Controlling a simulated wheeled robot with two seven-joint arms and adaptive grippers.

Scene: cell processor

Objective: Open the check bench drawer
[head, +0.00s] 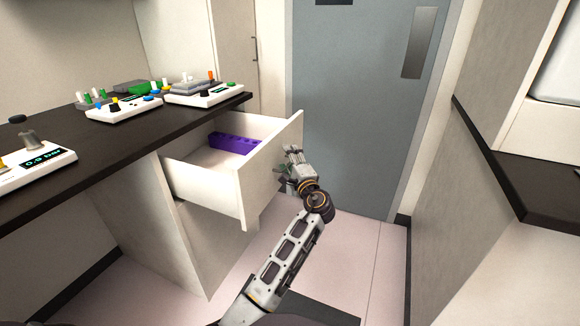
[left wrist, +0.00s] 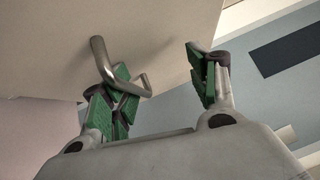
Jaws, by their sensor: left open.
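The check bench drawer (head: 205,188) is pulled well out from under the dark worktop in the head view. Its inside shows, with a purple block (head: 233,143) lying in it. My left gripper (head: 286,168) is just outside the drawer's front panel. In the left wrist view the gripper (left wrist: 158,82) is open. A bent metal handle (left wrist: 122,68) on the pale drawer front (left wrist: 165,30) lies at the left finger, seemingly near or touching its green pads. The right finger stands apart from the handle. My right gripper is not in view.
Several small devices with knobs (head: 205,95) stand on the dark worktop (head: 75,180). A grey door (head: 350,110) is behind the drawer. Another counter (head: 525,185) stands on the right. The pale floor between the benches is clear.

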